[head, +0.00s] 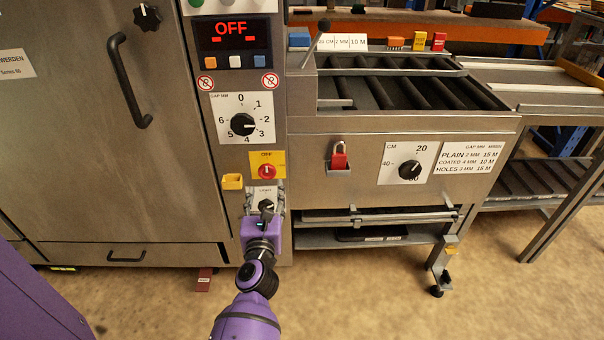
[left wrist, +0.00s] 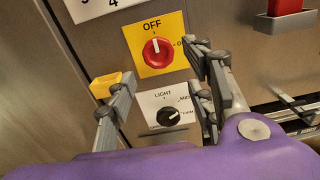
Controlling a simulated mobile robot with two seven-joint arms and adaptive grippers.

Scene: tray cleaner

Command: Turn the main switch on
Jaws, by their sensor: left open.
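The main switch is a red rotary knob (head: 267,171) on a yellow plate below the big dial. In the left wrist view the red knob (left wrist: 157,52) has its white mark pointing up at OFF. The display (head: 234,35) above reads OFF. My left gripper (head: 265,198) is open and empty, just below the yellow plate. Its fingers straddle a white plate with a black LIGHT knob (head: 266,206). In the left wrist view the gripper's fingers (left wrist: 158,82) stand either side of this LIGHT knob (left wrist: 170,116), with the red knob beyond them. My right gripper is not in view.
A yellow holder (head: 232,182) sticks out left of the knobs. A numbered dial (head: 243,124) sits above, and a door handle (head: 129,80) projects at the left. The floor in front is open.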

